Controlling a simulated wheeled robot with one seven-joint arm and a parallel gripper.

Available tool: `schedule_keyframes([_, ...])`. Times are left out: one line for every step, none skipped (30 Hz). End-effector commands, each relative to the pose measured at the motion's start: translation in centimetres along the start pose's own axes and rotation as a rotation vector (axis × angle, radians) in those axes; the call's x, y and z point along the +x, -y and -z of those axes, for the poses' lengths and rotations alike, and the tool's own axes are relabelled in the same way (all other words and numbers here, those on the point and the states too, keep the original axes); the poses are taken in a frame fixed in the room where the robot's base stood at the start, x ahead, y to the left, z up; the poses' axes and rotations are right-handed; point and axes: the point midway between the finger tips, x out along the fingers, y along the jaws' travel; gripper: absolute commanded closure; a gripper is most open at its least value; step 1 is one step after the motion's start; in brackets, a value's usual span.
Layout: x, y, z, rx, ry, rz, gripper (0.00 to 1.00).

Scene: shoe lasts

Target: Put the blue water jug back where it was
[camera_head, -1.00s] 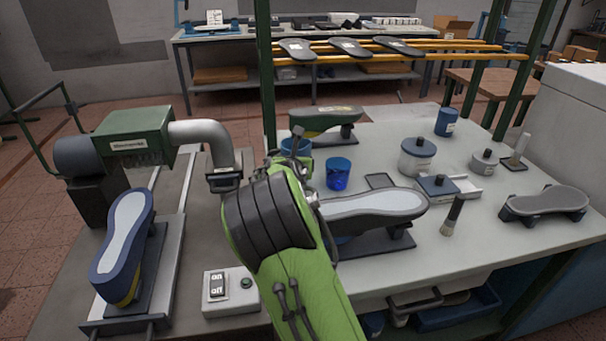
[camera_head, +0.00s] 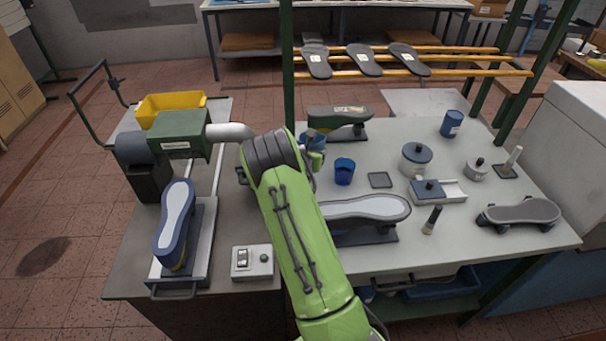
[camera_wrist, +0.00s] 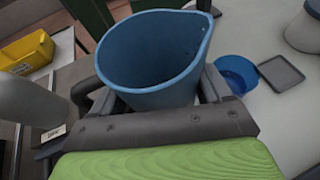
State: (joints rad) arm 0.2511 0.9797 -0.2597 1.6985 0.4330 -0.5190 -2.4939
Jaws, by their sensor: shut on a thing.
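The blue water jug (camera_head: 318,141) is at the end of my arm in the head view, partly hidden by my wrist and gripper. In the wrist view the jug (camera_wrist: 160,98) is large, its open top facing the camera, its spout at upper right and its handle at left. It looks empty inside. My gripper (camera_head: 314,162) is shut on the jug; its jaws (camera_wrist: 155,98) flank the jug's wall in the wrist view. I cannot tell whether the jug's base touches the table.
A small blue cup (camera_head: 344,173) and a dark square pad (camera_head: 380,180) are to the right of the jug. A shoe last on a stand (camera_head: 365,208) is nearer. The grinding machine (camera_head: 180,133) is at left.

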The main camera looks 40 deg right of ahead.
Motion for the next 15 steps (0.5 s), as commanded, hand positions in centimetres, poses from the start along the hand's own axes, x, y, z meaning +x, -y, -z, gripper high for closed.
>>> schedule_keyframes([0.7, 0.1, 1.6, -0.001, -0.004, 0.001, 0.61])
schedule_keyframes([0.9, 0.1, 2.2, -0.001, -0.003, 0.002, 0.61])
schedule_keyframes([1.1, 0.0, 2.9, 0.000, -0.003, 0.000, 0.61])
schedule_keyframes([1.3, 0.0, 3.2, 0.000, -0.002, 0.000, 0.61])
schedule_keyframes([1.4, 0.0, 3.4, 0.000, 0.000, 0.000, 0.61])
schedule_keyframes([1.6, 0.0, 3.8, -0.001, 0.001, 0.000, 0.61])
schedule_keyframes([1.7, 0.0, 4.1, -0.001, 0.000, 0.000, 0.61])
schedule_keyframes([1.9, 0.0, 4.5, 0.000, -0.001, 0.000, 0.61])
schedule_keyframes([2.1, 0.0, 5.1, 0.000, -0.002, 0.001, 0.61])
schedule_keyframes([2.3, 0.1, 5.7, -0.001, -0.003, 0.001, 0.61])
schedule_keyframes([2.5, 0.0, 6.2, -0.001, -0.002, 0.000, 0.61])
schedule_keyframes([2.8, 0.0, 6.8, 0.000, -0.002, -0.001, 0.61])
schedule_keyframes([2.9, 0.0, 7.0, 0.001, -0.001, 0.000, 0.61])
schedule_keyframes([2.9, 0.0, 7.1, 0.001, 0.000, 0.000, 0.61])
schedule_keyframes([2.9, 0.0, 7.1, 0.001, 0.001, 0.000, 0.61])
